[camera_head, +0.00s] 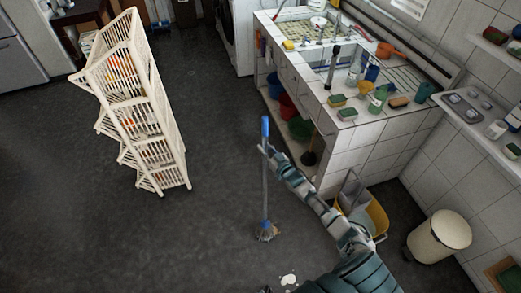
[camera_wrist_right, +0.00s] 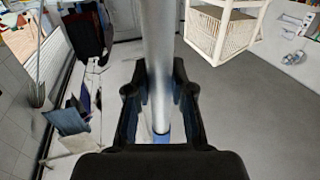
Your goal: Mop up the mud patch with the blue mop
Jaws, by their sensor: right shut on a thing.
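My right gripper (camera_head: 267,149) is shut on the pole just below the blue grip. In the right wrist view, my gripper's fingers (camera_wrist_right: 160,105) sit on both sides of the mop pole (camera_wrist_right: 158,50). I cannot make out a brown mud patch.
A tiled sink counter (camera_head: 365,135) stands right of the mop, with buckets on its lower shelf. A yellow mop bucket (camera_head: 376,216) and a cream bin (camera_head: 440,237) are at lower right. The floor between is clear.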

